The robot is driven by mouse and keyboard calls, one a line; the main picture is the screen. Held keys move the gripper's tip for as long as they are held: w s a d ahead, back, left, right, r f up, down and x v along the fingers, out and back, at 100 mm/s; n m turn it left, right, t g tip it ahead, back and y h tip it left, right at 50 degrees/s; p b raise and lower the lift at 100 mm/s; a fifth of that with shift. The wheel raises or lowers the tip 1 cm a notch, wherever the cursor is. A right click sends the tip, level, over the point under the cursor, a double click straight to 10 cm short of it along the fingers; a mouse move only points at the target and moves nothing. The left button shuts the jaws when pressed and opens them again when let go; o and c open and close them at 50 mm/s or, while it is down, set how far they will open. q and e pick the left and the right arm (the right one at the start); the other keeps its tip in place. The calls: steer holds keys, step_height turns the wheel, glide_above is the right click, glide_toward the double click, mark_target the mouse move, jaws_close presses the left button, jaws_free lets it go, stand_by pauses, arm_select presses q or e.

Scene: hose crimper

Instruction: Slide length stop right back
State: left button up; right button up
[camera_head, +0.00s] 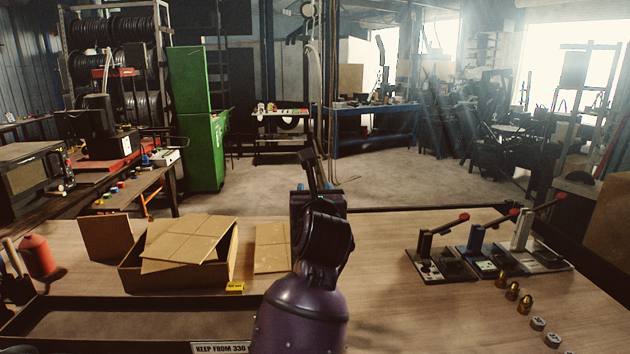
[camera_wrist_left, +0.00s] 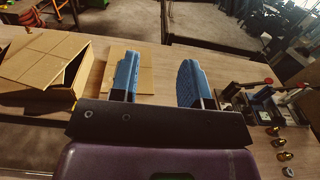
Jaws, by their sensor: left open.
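Three small bench presses with red-tipped levers stand in a row at the right of the table: a dark one (camera_head: 440,262), a blue one (camera_head: 482,255) and a pale grey one (camera_head: 522,240). They also show, small, at the right of the left wrist view (camera_wrist_left: 235,98). I cannot make out which part is the length stop. My left gripper (camera_head: 312,172) is raised over the middle of the table, well left of the presses. In the left wrist view its blue-padded fingers (camera_wrist_left: 158,80) are wide apart with nothing between them. My right gripper is not in view.
An open cardboard box (camera_head: 180,277) and a flat cardboard piece (camera_head: 271,248) lie left of my arm. Brass fittings (camera_head: 513,291) and grey nuts (camera_head: 538,324) stand in front of the presses. A dark tray (camera_head: 110,302) is at front left. The table between arm and presses is clear.

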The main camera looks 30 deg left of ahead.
arm_select(q)
steer(key=shift+r, duration=1.3)
